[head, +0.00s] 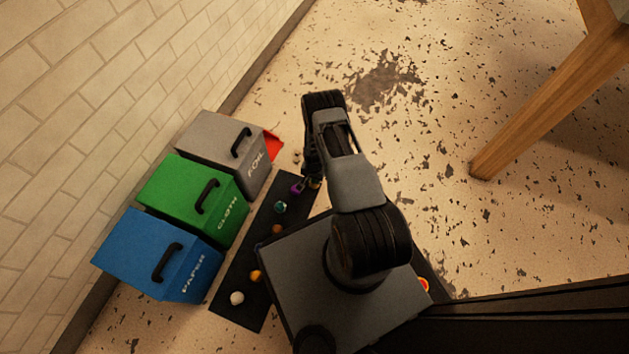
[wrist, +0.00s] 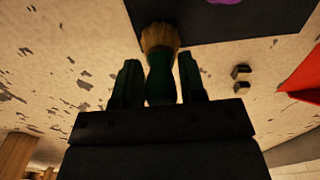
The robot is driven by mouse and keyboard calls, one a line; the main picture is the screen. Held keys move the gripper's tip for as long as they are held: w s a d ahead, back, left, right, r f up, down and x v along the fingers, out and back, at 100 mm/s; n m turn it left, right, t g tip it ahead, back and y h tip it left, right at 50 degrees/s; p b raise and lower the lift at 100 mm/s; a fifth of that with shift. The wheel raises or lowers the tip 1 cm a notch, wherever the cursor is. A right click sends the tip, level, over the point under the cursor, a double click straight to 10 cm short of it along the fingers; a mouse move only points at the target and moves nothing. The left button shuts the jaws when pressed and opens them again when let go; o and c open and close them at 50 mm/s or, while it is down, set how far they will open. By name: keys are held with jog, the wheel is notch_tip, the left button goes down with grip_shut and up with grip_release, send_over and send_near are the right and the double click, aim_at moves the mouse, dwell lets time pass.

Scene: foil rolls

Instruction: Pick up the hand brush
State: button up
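The hand brush (wrist: 160,72) has a dark green handle and tan bristles. In the wrist view its handle lies between the two fingers of my gripper (wrist: 159,80), with the bristle end pointing away, over the edge of the dark mat. Narrow gaps seem to show between the handle and the fingers, so my gripper looks open around it. In the head view my gripper (head: 311,178) is low at the far end of the mat, and my arm hides most of the brush.
A dark mat (head: 243,279) holds several small items, including a purple one (head: 297,188). Blue paper (head: 150,252), green cloth (head: 185,192) and grey foil (head: 215,145) bins stand along the brick wall. A red object (head: 273,145) lies beyond the foil bin. A wooden leg (head: 540,100) stands right; floor between is clear.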

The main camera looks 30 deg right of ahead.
jog(key=c, duration=0.6)
jog(key=shift+r, duration=0.1)
jog(key=shift+r+p, duration=0.35)
jog(key=shift+r, duration=0.2)
notch_tip(320, 180, up, 2)
jog(key=shift+r+p, duration=0.25)
jog(key=shift+p, duration=0.4)
jog(key=s+d+r+p, duration=0.1)
jog(key=s+r+p, duration=0.1)
jog(key=s+r, duration=0.1)
jog(key=s+d+r+p, duration=0.2)
jog(key=s+r, duration=0.1)
jog(key=s, duration=0.2)
jog(key=s+d+r+p, duration=0.2)
jog(key=s+r+p, duration=0.1)
jog(key=s, duration=0.2)
jog(key=shift+r, duration=0.1)
